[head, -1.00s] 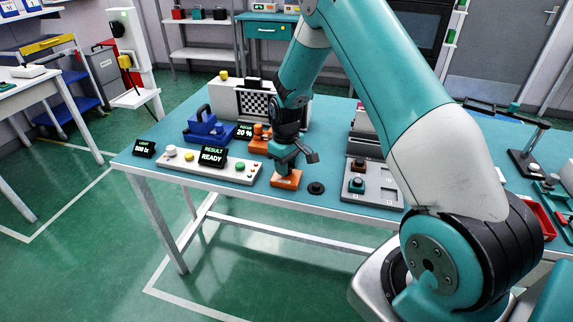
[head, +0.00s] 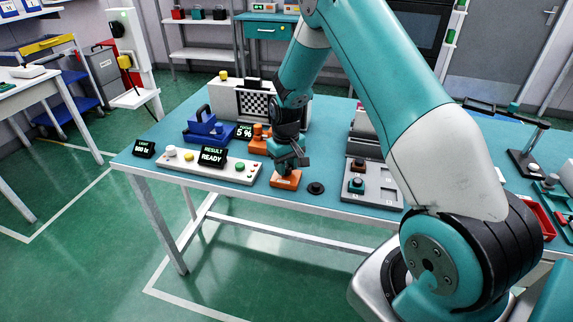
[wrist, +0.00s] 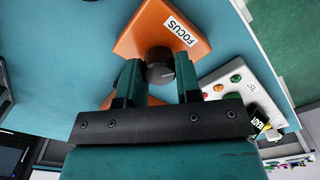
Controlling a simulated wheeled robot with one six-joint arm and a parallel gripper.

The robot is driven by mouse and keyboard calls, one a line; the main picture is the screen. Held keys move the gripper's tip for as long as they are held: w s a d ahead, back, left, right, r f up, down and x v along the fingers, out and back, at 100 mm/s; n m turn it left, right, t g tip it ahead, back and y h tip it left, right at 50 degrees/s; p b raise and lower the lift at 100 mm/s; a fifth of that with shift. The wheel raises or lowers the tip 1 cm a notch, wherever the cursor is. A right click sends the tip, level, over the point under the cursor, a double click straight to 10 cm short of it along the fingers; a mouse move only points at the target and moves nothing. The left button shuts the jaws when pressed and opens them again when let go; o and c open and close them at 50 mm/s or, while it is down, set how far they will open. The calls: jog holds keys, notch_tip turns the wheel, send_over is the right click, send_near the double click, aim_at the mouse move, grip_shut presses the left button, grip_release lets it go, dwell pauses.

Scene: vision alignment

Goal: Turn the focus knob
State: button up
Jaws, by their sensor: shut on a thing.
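The orange focus block (head: 287,181) sits near the front edge of the teal table. In the wrist view the block (wrist: 140,38) carries a white label reading FOCUS (wrist: 181,30). The dark round focus knob (wrist: 160,68) stands on it, between my two fingers. My gripper (wrist: 160,80) is shut on the knob; it points down over the block in the head view (head: 285,167), where the knob is mostly hidden. The focus display (head: 244,132), partly hidden by the arm, reads 5 %.
A control panel (head: 178,166) with coloured buttons and a RESULT READY display (head: 212,156) stands left of the block. A black round piece (head: 316,188) and a grey tray (head: 384,194) lie to the right. A checkered target (head: 254,104) stands behind.

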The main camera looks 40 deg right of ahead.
jog(key=o, duration=0.9)
jog(key=shift+r, duration=0.1)
notch_tip(320, 180, up, 17)
jog(key=shift+r+b, duration=0.2)
jog(key=shift+b, duration=0.4)
jog(key=s+a+r+n+y, duration=0.15)
jog(key=s+a+r, duration=0.35)
jog(key=a, duration=0.5)
jog(key=s+a+n+y, duration=0.1)
jog(key=s+a+n, duration=0.1)
jog(key=s+a, duration=0.2)
jog(key=s+a+r+n, duration=0.1)
jog(key=s+a, duration=0.4)
jog(key=s, duration=0.6)
jog(key=s+a+r+n+y, duration=0.1)
jog(key=s+a+n, duration=0.1)
jog(key=s+a, duration=0.3)
jog(key=shift+s+n+y, duration=0.35)
jog(key=shift+s, duration=1.4)
